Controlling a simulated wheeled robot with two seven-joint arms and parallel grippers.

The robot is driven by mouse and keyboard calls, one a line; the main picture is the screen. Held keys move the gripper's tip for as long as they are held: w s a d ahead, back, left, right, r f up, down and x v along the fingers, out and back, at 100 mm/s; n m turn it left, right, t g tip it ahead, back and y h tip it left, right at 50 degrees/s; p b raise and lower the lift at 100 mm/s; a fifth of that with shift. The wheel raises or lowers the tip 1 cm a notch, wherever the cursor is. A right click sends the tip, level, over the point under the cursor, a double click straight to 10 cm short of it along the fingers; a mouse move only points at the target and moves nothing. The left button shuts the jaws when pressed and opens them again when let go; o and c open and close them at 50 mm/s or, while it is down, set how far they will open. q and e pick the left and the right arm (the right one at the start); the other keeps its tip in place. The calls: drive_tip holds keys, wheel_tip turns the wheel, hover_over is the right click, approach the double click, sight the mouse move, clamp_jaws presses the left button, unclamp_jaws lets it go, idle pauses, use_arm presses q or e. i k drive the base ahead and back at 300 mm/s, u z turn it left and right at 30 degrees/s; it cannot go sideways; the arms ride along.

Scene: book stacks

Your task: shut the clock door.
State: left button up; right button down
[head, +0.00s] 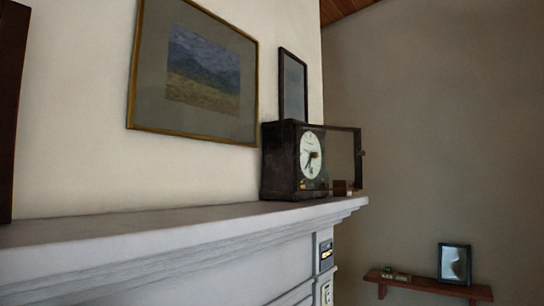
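A dark, box-shaped clock (283,160) with a pale round dial (312,154) stands upright on the white mantel shelf, near the shelf's right end. Its framed clock door (358,144) stands open, swung out to the right of the dial, and the far wall shows through it. A small brass-coloured knob (363,153) is on the door's outer edge. Neither of my grippers is in the head view.
The mantel (180,222) is bare left of the clock. A small reddish-brown object (341,188) shows below the door. A framed landscape (195,75) and a dark narrow frame (293,85) are above. A low wall shelf (428,286) holds a picture frame (454,264).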

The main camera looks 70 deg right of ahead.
sight(358, 154)
drive_tip(key=u, duration=1.05)
drive_tip(key=k, duration=1.35)
drive_tip(key=z, duration=1.3)
